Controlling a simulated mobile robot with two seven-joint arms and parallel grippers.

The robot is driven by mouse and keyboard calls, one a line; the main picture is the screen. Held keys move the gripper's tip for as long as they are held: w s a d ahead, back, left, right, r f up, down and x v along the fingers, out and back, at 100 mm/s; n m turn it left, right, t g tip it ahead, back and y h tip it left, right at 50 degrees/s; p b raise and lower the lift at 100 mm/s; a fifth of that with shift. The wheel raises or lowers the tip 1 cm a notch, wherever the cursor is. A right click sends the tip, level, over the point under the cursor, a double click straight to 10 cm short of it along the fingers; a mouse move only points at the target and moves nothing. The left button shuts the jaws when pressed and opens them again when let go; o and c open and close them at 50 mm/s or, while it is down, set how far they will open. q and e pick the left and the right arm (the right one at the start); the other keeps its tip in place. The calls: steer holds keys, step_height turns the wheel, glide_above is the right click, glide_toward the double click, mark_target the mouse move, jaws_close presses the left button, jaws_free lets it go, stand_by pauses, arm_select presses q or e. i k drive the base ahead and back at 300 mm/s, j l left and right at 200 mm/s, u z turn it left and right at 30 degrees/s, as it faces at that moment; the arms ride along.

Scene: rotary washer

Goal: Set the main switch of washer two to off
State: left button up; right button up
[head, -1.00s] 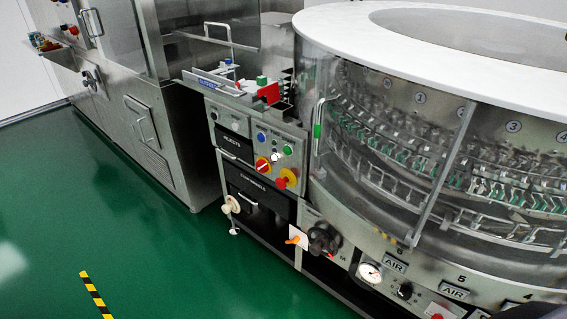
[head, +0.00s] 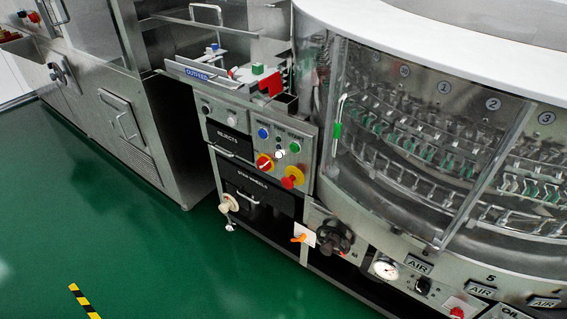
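The rotary washer (head: 440,150) fills the right side of the head view, with a white top rim and a clear guard over rows of metal grippers. At its left is a steel control panel (head: 272,135) with blue, white and green buttons. On this panel are a red rotary switch on a yellow plate (head: 264,163) and a red mushroom button on a yellow plate (head: 291,177). Lower down, an orange handle (head: 299,239) sits on a white plate. I cannot read which one is labelled main switch, nor a washer number. Neither of my grippers is in view.
A black knob (head: 333,238) and a pressure gauge (head: 386,269) are on the washer's lower front. A pale handwheel (head: 229,203) sticks out below the panel. A steel cabinet (head: 110,110) stands at the left. The green floor (head: 110,240) in front is clear, apart from a striped tape (head: 83,302).

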mark_target(263, 164)
steer(key=i+j+z, duration=0.1)
steer(key=j+z, duration=0.3)
steer(key=i+j+z, duration=0.1)
steer(key=z, duration=0.25)
steer(key=j+z, duration=0.4)
steer(key=j, duration=0.2)
steer(key=j+z, duration=0.4)
steer(key=j, duration=0.25)
